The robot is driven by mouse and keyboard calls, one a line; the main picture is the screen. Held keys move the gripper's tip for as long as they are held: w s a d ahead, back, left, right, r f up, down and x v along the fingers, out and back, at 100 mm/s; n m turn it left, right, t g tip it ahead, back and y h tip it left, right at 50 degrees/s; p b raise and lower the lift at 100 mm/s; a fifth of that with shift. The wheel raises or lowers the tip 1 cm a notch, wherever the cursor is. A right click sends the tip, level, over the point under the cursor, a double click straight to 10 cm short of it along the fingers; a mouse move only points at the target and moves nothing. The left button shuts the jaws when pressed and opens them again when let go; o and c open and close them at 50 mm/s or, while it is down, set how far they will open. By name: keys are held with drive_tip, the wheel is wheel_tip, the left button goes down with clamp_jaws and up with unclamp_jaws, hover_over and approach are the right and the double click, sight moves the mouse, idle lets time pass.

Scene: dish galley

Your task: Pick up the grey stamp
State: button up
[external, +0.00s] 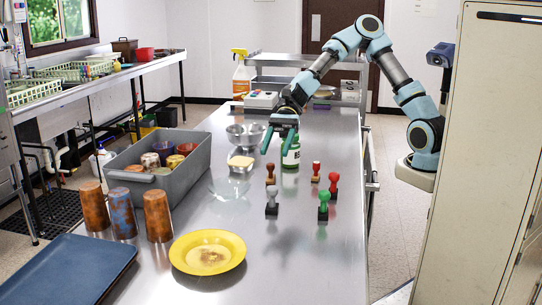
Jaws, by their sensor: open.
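The grey stamp (272,200) stands upright on the steel table, left of the green stamp (324,206). Its handle is light grey and its base is darker. My gripper (277,152) is open and empty above the table, pointing down.
A brown stamp (270,172) and two red-topped stamps (316,172) (333,185) stand close by. A grey bin (185,180) with cups, rusty tumblers (158,216), a yellow plate (207,252) and a metal bowl (245,136) are to the left. The front right table area is clear.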

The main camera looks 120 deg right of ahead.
approach(271, 203)
drive_tip(key=x, duration=0.4)
drive_tip(key=shift+w+a+r, duration=0.1)
drive_tip(key=shift+w+a, duration=0.15)
drive_tip(key=shift+a, duration=0.05)
drive_tip(key=shift+w+a+f, duration=0.15)
drive_tip(key=shift+f, duration=0.1)
drive_tip(key=p+x, duration=0.1)
drive_tip(key=x, duration=0.6)
clamp_jaws()
